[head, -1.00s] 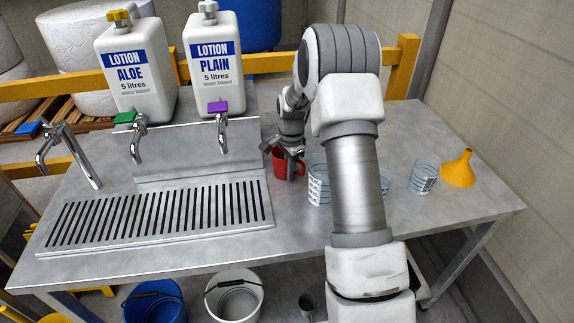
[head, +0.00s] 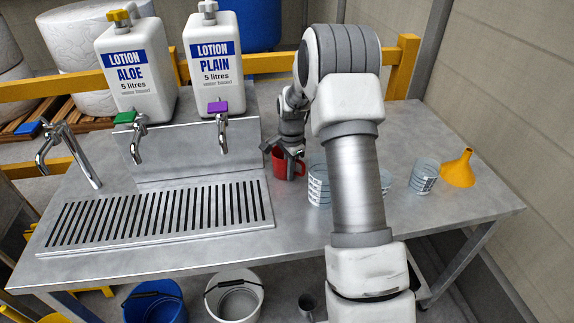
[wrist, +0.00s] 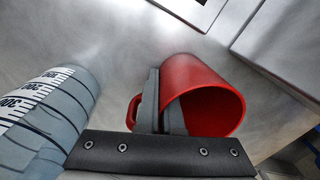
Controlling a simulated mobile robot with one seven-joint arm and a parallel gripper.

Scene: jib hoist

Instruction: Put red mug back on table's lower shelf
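The red mug (head: 280,164) is on the grey metal table top (head: 420,240), to the right of the slotted drain. It also shows in the wrist view (wrist: 200,85), with its open mouth toward the camera and its handle on the left. My gripper (head: 290,157) is at the mug from above. In the wrist view its two fingers (wrist: 163,118) are close together at the mug's wall on the handle side, one outside and one within the rim. They look closed on that wall. The table's lower shelf is mostly hidden under the top.
Clear measuring cups (head: 318,185) stand close right of the mug. Another cup (head: 424,177) and a yellow funnel (head: 459,168) are farther right. Lotion containers (head: 215,60) with taps stand behind the drain (head: 155,215). Blue (head: 153,302) and white (head: 235,297) buckets are below the front edge.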

